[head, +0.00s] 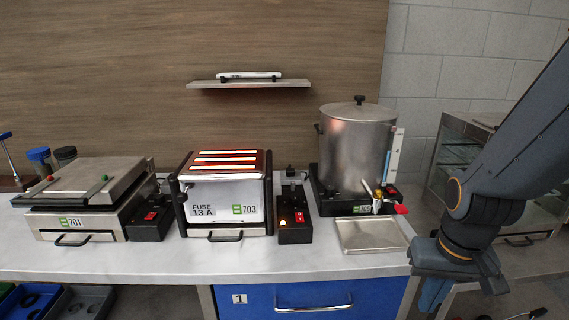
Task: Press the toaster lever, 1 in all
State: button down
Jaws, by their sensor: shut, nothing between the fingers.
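The toaster (240,207), a boxy steel unit with black end frames, stands on the counter left of centre. It is marked 703 and "FUSE 13 A", and its top has bright slots in a reddish surface. A black control box (295,232) stands at its right side, with a red switch and a small lit orange lamp. A dark lever-like knob (291,172) shows at the upper back of this box; its exact position is hard to tell. My gripper (434,294) is at the lower right, pointing down, shut and empty, well apart from the toaster.
A press grill (88,186) marked 701 stands at the left. A lidded steel urn (355,145) stands right of the toaster, with a drip tray (370,235) in front. A glass-fronted cabinet (455,150) is behind my arm. The counter's front strip (150,262) is clear.

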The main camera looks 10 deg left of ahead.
aim_at(183, 197)
jog(key=u, duration=1.6)
